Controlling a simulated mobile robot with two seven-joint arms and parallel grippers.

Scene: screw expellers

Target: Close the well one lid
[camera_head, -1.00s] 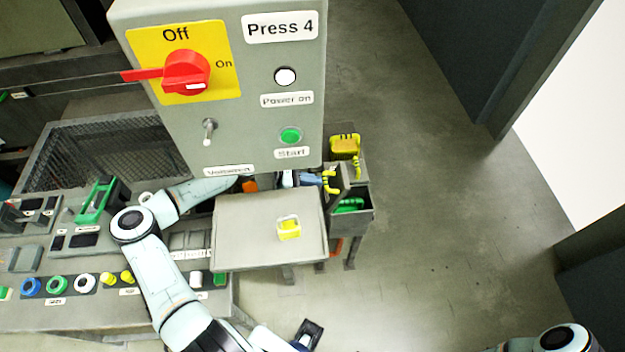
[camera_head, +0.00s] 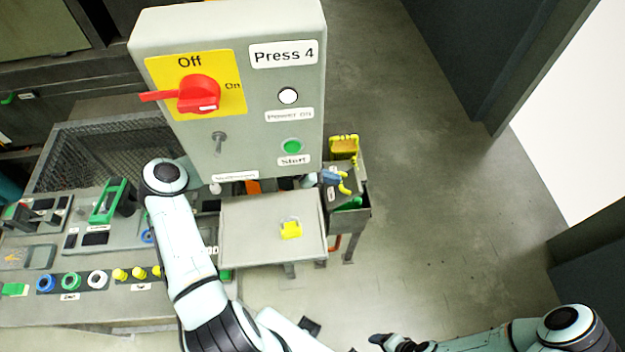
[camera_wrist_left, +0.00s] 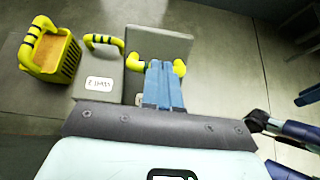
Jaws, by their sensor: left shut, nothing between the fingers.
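A grey well lid (camera_wrist_left: 158,42) with a yellow handle lies in front of my left gripper (camera_wrist_left: 163,90) in the left wrist view. The blue fingers are shut and empty, and cover the middle of the handle, whose two yellow ends show on either side; whether they touch it I cannot tell. In the head view my left gripper (camera_head: 331,177) reaches past the press panel to the lid's yellow handle (camera_head: 345,184). The lid looks tilted over the well, and a strip of green (camera_head: 350,203) shows beside it. My right gripper (camera_head: 385,341) is low in the head view, away from the wells.
A second grey lid (camera_wrist_left: 110,68) with a yellow handle and a label sits beside the first. A yellow basket (camera_wrist_left: 62,58) stands beyond it.

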